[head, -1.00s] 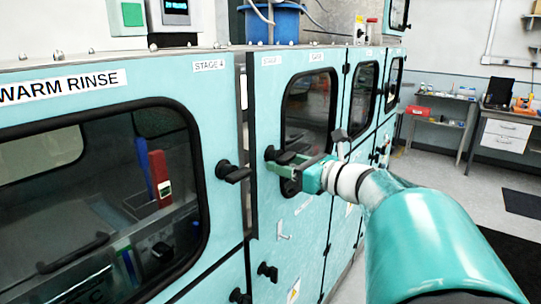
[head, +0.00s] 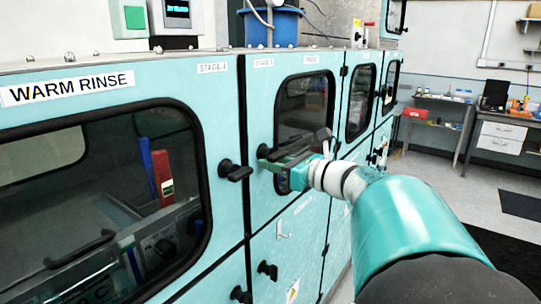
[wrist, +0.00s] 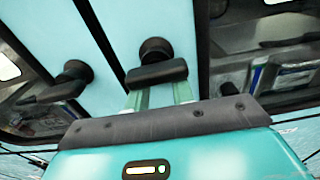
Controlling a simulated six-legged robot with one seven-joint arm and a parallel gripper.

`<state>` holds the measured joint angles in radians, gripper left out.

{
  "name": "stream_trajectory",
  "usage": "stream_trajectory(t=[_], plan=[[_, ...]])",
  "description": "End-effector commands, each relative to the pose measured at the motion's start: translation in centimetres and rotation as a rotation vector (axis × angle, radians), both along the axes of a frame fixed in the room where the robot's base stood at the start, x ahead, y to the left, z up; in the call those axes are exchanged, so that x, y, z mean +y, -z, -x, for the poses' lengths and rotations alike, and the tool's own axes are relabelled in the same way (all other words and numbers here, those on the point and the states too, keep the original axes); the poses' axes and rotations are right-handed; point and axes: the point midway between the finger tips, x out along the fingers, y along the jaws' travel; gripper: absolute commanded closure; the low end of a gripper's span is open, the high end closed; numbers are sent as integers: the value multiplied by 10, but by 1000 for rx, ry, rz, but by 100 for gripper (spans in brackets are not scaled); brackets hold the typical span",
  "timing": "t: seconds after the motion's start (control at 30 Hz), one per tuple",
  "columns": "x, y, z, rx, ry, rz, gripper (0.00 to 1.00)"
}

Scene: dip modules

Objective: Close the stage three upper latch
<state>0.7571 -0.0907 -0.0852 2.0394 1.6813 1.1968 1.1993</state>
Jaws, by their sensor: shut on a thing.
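The stage three upper door (head: 259,105) is pale teal with a dark window, and sits about flush with the stage four panel beside it. Its black latch (head: 263,151) is a round knob with a bar handle, on the door's left edge. In the wrist view, the latch handle (wrist: 157,74) lies crosswise in front of the knob. My gripper (head: 279,160) reaches in from the right and is shut on the latch handle. In the wrist view, the green fingers of my gripper (wrist: 158,94) meet the handle, which hides their tips.
The stage four latch (head: 234,172) sticks out close to the left of my gripper; it also shows in the wrist view (wrist: 66,84). A lower latch (head: 267,270) is below. The floor to the right is open, with a workbench (head: 503,140) at the back.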

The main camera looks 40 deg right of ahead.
Motion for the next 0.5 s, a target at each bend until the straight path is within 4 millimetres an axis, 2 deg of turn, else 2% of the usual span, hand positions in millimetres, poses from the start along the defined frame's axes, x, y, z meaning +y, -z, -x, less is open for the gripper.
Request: stream_trajectory(t=[0.03, 0.17, 0.2, 0.27, 0.3, 0.5], plan=[[-1, -27, 2, -52, 4, 12, 99], [-1, -27, 3, -52, 4, 12, 99], [-1, -27, 3, -52, 4, 12, 71], [-1, -27, 3, -52, 4, 12, 59], [-1, -27, 3, -52, 4, 12, 54], [-1, -27, 3, -52, 4, 12, 51]])
